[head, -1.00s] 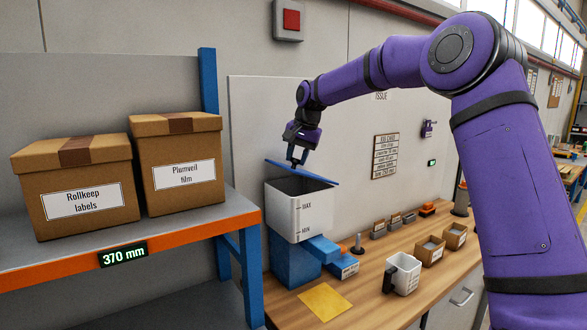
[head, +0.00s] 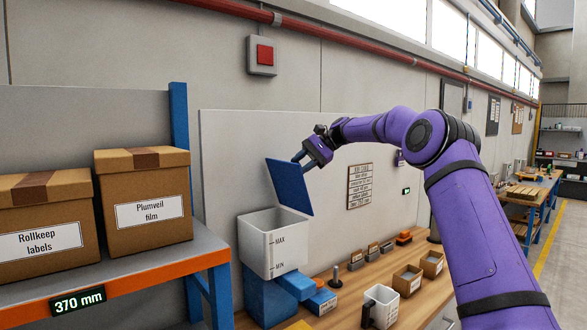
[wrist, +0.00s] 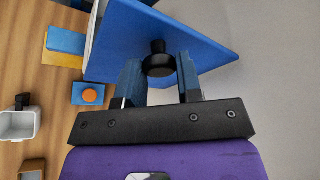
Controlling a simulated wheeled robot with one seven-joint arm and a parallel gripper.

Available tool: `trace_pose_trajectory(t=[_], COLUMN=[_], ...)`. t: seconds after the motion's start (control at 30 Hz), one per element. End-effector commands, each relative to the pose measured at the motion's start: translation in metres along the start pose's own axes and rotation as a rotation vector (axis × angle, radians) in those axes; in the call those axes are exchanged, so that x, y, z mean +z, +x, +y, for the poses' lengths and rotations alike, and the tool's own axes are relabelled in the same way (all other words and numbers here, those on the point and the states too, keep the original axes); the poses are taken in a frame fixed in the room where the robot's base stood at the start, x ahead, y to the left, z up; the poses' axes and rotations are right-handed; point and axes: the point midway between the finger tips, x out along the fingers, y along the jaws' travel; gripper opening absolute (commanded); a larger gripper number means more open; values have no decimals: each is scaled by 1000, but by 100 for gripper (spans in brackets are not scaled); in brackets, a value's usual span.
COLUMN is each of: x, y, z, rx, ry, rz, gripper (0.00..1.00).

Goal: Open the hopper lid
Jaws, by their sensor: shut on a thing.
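The white hopper (head: 258,249) with MAX and MIN marks stands on a blue base (head: 262,293) on the wooden bench. Its blue lid (head: 288,187) is raised steeply above the hopper's right and back side, leaving the hopper's top uncovered. My gripper (head: 300,158) is at the lid's upper right edge. In the wrist view, the two fingers of my gripper (wrist: 160,72) are closed on the black knob (wrist: 158,59) on the blue lid (wrist: 165,30). The inside bottom of the hopper is hidden.
A white mug (head: 382,304) with a dark handle and small cardboard boxes (head: 407,280) stand on the bench, right of the hopper. A shelf with an orange edge (head: 140,284) holds two cartons (head: 145,200) at left. A wall panel (head: 235,150) rises behind the hopper.

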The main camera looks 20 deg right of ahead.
Motion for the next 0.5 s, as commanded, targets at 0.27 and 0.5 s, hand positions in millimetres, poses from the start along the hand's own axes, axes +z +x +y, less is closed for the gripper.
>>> trace_pose_trajectory(t=[0.27, 0.5], x=[-9, -10], y=[-12, -14], z=[3, 4], rx=[-59, -70], ry=[24, 30], rz=[-60, -74], gripper=[0, 0])
